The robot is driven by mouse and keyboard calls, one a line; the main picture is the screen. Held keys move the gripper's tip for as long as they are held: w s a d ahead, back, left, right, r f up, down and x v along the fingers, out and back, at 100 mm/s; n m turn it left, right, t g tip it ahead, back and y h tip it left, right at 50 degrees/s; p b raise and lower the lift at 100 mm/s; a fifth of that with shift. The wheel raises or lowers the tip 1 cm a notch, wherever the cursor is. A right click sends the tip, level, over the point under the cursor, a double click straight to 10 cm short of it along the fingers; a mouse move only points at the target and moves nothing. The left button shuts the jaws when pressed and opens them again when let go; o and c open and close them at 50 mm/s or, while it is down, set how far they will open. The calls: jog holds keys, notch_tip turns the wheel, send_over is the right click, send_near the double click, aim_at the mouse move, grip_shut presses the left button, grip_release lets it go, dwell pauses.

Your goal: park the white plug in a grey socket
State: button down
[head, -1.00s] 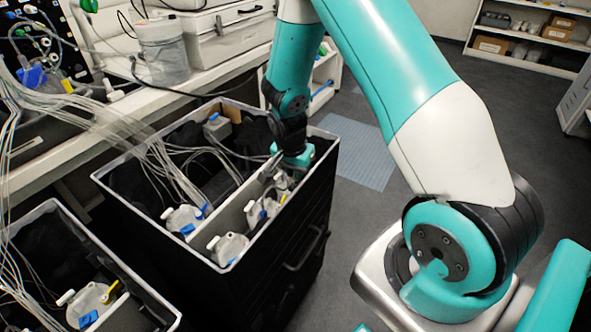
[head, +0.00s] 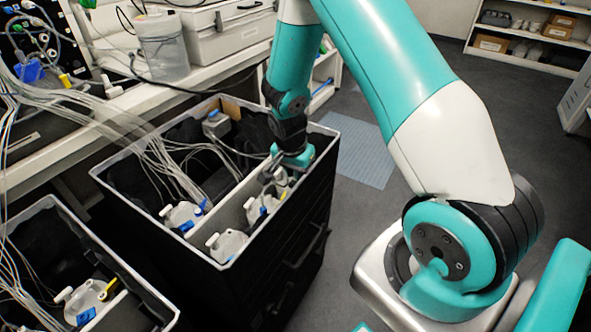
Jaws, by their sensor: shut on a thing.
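My gripper (head: 274,164) points down into the right compartment of the black crate (head: 165,232), close to its right wall. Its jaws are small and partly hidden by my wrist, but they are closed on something. I cannot make out the held thing clearly, so I cannot confirm by sight that it is the white plug. Beneath and beside the jaws are pale vessels, one (head: 262,209) with a blue part. Another pale vessel (head: 229,243) stands at the compartment's near end. I cannot pick out a grey socket with certainty.
A pale divider (head: 206,226) splits the crate. Its left compartment holds a vessel (head: 182,216) and many clear tubes (head: 150,150). A second crate (head: 150,296) stands lower left, with a vessel (head: 84,300) carrying yellow and blue parts. The bench (head: 50,165) lies behind; open floor is right.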

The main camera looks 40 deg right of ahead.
jog(key=shift+f, duration=0.15)
jog(key=c, duration=1.1)
grip_release()
jog(key=shift+o, duration=0.2)
jog(key=shift+s, duration=0.1)
jog(key=shift+s+f, duration=0.1)
jog(key=shift+d, duration=0.1)
jog(key=a+r, duration=0.1)
jog(key=r, duration=0.7)
jog(key=a+r, duration=0.2)
jog(key=r, duration=0.7)
jog(key=shift+s+a+r+p, duration=0.2)
jog(key=shift+s+a+p, duration=0.1)
jog(key=shift+s, duration=0.15)
jog(key=s+a+r+n+y+p, duration=0.2)
jog(key=s+a+r+n+y, duration=0.1)
jog(key=s+a+r+n, duration=0.4)
jog(key=s+a+r+n+y+p, duration=0.2)
jog(key=s+a+r+n, duration=0.5)
jog(key=s+a+n, duration=0.4)
jog(key=s+n+y, duration=0.1)
jog(key=s+n, duration=0.1)
jog(key=shift+s+a+r+g, duration=0.35)
jog(key=shift+s+g, duration=0.05)
